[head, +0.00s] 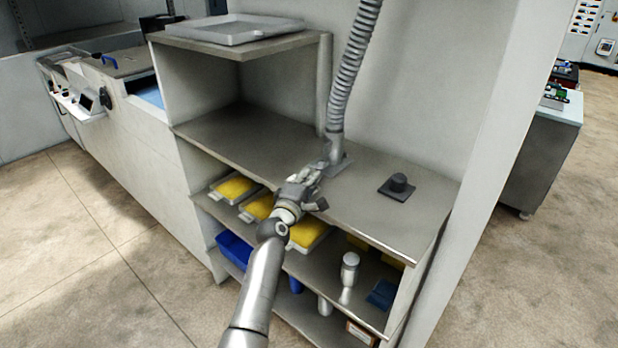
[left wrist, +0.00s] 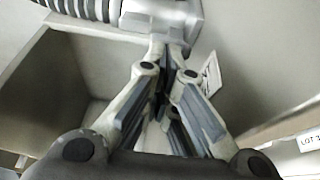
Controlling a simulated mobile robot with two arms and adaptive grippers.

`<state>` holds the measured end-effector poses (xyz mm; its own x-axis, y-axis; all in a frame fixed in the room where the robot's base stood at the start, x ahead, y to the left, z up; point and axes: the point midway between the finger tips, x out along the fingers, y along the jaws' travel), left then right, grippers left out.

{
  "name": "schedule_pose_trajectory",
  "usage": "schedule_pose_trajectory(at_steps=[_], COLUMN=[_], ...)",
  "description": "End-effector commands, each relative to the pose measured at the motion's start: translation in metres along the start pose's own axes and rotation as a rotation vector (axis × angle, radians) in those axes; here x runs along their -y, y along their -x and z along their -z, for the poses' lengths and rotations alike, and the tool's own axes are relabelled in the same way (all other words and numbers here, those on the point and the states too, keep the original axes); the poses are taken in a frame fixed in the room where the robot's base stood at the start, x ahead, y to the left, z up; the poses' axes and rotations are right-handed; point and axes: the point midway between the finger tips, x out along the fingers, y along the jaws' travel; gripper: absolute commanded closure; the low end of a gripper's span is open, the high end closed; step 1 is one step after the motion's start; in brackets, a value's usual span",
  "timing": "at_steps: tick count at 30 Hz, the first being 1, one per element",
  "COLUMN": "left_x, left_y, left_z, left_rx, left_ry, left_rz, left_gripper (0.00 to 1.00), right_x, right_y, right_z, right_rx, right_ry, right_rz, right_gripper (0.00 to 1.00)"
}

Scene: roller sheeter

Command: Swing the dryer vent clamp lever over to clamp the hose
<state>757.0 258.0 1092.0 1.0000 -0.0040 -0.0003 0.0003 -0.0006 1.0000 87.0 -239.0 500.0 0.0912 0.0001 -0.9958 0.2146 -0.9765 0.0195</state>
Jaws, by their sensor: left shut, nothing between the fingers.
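The ribbed grey hose (head: 347,75) runs down from the top to a grey vent fitting (head: 335,150) on the shelf unit's worktop. My left gripper (head: 316,172) is shut and empty, its fingertips close to the base of the fitting. In the left wrist view the shut fingers (left wrist: 172,50) point at a grey block-like part of the clamp (left wrist: 160,14) at the end of the hose (left wrist: 85,8). I cannot tell whether they touch it. The lever cannot be made out clearly; the fingers may cover it. My right gripper is not in view.
The worktop (head: 235,138) is clear to the left. Yellow-filled trays (head: 233,188), a blue bin (head: 233,250) and a pale bottle (head: 349,268) stand on lower shelves. A white tray (head: 235,29) lies on top.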

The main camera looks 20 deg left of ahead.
Motion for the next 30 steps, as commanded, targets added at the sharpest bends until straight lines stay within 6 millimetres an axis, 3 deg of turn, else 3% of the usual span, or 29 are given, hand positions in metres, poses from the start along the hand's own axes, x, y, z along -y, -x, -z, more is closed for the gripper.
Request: schedule_pose_trajectory(at_steps=[17, 23, 30], left_x=[0.0, 0.001, 0.002], left_y=[0.004, 0.028, 0.07], left_z=[0.0, 0.0, 0.0], left_rx=[0.0, -0.001, -0.001], left_ry=[0.001, 0.001, -0.001], left_rz=[-0.001, 0.0, 0.002], left_gripper=[1.0, 1.0, 1.0], right_x=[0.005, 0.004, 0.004], right_y=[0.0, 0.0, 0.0], right_z=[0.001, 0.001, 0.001], right_rx=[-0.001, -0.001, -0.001], right_ry=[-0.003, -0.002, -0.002], right_rz=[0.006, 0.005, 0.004], right_gripper=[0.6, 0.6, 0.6])
